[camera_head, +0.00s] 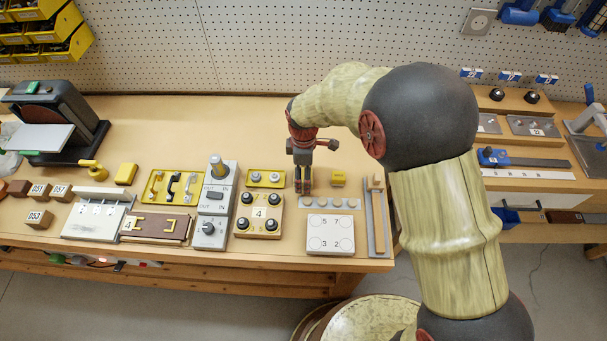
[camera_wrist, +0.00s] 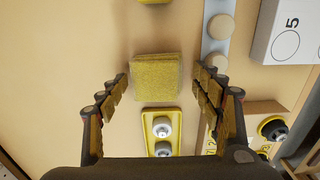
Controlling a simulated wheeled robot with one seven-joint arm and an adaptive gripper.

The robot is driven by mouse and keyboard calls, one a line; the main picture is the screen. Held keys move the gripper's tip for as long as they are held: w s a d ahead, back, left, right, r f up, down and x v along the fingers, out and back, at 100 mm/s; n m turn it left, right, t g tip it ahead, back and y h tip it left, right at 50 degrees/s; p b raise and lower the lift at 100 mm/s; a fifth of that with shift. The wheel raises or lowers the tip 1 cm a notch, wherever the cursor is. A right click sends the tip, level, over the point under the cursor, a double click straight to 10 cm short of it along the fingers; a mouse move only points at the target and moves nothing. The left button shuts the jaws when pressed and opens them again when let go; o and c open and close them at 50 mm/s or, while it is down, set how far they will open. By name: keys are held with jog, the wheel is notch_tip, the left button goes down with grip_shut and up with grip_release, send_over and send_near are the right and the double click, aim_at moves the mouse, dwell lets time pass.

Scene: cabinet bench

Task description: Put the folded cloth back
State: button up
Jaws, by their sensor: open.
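A square yellow piece with layered edges, which looks like the folded cloth (camera_wrist: 157,77), lies on the bench in the wrist view. My gripper (camera_wrist: 167,95) is open, with one finger to the left and one to the right of the cloth. There is a gap on each side in the picture, and neither finger appears to touch it. In the head view my gripper (camera_head: 303,190) points down over the bench and hides the cloth. How high the fingertips are above the bench I cannot tell.
A yellow tray with two knobs (camera_head: 265,179) lies left of my gripper. A small yellow block (camera_head: 338,178) lies right. A strip with round discs (camera_head: 315,202) and a numbered white box (camera_head: 331,234) are in front. Bare bench lies behind.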

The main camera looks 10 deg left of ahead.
aim_at(303, 176)
jog(key=s+d+r+m+t+p, duration=0.1)
jog(key=d+r+m+p, duration=0.15)
jog(key=r, duration=0.75)
jog(key=d+r+m+p, duration=0.1)
jog(key=d+r, duration=0.3)
jog(key=r, duration=0.6)
jog(key=s+d+r+m+t, duration=0.2)
jog(key=s+d+r+m, duration=0.4)
jog(key=s+d, duration=0.3)
jog(key=s+d+r+m+t, duration=0.2)
jog(key=s+d+r+m, duration=0.4)
jog(key=s+d+m, duration=0.3)
jog(key=shift+s+r+t, duration=0.3)
jog(key=shift+s, duration=1.1)
